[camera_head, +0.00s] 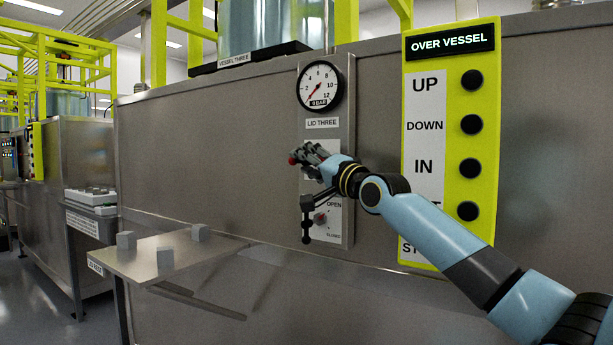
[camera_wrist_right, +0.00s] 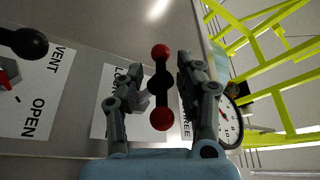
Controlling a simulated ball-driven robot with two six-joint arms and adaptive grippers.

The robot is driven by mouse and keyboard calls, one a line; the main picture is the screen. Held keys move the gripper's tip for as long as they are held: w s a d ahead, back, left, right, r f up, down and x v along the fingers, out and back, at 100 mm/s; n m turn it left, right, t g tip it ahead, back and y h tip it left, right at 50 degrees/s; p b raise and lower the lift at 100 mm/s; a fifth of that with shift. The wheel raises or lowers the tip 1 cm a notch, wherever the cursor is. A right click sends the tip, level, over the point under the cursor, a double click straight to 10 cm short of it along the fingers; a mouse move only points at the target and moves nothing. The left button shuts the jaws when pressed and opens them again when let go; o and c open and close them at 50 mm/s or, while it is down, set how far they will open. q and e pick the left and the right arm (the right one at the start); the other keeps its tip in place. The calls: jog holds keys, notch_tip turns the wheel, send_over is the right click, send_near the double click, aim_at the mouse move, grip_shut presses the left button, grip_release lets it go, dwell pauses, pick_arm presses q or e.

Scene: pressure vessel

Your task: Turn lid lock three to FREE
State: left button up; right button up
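The lid three panel (camera_head: 340,130) is a grey plate on the vessel wall. Its lock handle (camera_wrist_right: 161,84) is a black bar with a red ball at each end; in the right wrist view it runs between my fingers. In the head view only a red ball (camera_head: 292,160) shows at the left of my gripper, which hides the rest. My right gripper (camera_head: 308,156) is at the lock; in the wrist view its fingers (camera_wrist_right: 155,72) are open on either side of the bar, with visible gaps. The lock label (camera_wrist_right: 108,105) is partly covered; "LO" and "REE" show. My left gripper is not in view.
A pressure gauge (camera_head: 320,87) sits above the lock. Below it is the vent control (camera_head: 320,218), with OPEN and CLOSED marks and a black-ended lever (camera_head: 306,225) close under my gripper. A yellow button panel (camera_head: 482,90) stands right. A shelf (camera_head: 140,262) with grey blocks is lower left.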

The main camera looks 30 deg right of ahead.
jog(key=shift+c, duration=0.2)
jog(key=shift+w, duration=0.1)
grip_shut()
jog(key=shift+r, duration=0.25)
